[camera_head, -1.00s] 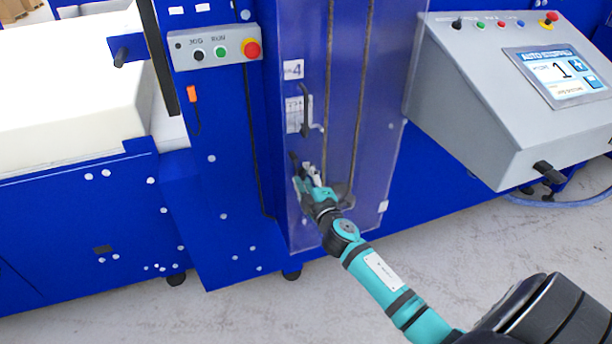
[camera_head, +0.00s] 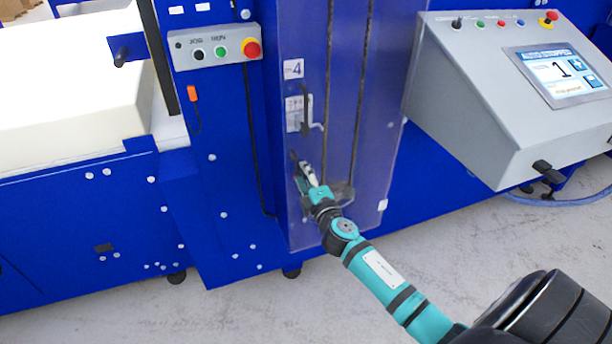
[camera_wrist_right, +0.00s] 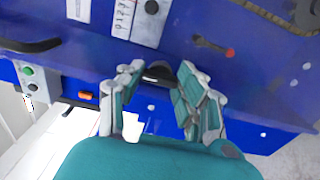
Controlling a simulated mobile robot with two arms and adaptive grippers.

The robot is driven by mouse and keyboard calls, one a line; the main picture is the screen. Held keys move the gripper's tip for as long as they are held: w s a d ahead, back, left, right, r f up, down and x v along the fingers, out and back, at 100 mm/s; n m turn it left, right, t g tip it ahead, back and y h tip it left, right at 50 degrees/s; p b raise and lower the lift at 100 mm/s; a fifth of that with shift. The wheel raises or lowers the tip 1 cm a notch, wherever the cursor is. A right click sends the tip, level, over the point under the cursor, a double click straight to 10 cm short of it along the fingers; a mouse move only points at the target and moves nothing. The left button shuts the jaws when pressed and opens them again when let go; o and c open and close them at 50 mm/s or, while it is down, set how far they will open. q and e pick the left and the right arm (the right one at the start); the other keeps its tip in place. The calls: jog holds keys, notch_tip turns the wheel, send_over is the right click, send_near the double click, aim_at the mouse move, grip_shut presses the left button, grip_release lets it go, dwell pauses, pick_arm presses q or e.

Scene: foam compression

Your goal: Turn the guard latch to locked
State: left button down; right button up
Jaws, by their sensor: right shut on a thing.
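The guard latch (camera_head: 293,157) is a small dark handle low on the left edge of the clear guard panel (camera_head: 352,105), mostly hidden by my fingers in the head view. My right gripper (camera_head: 304,172) reaches it from below right. In the right wrist view the dark latch (camera_wrist_right: 158,73) lies between the two fingers of my right gripper (camera_wrist_right: 160,80), which are shut on it. Its exact angle is hard to tell. My left gripper is not in view.
A guard handle (camera_head: 308,112) and a label plate (camera_head: 293,115) are above the latch. A grey control console (camera_head: 490,120) stands to the right. A button box (camera_head: 213,48) and a white foam block (camera_head: 70,95) are to the left.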

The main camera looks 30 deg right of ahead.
jog(key=o, duration=1.2)
jog(key=shift+c, duration=0.2)
jog(key=v, duration=1.2)
jog(key=shift+f, duration=0.1)
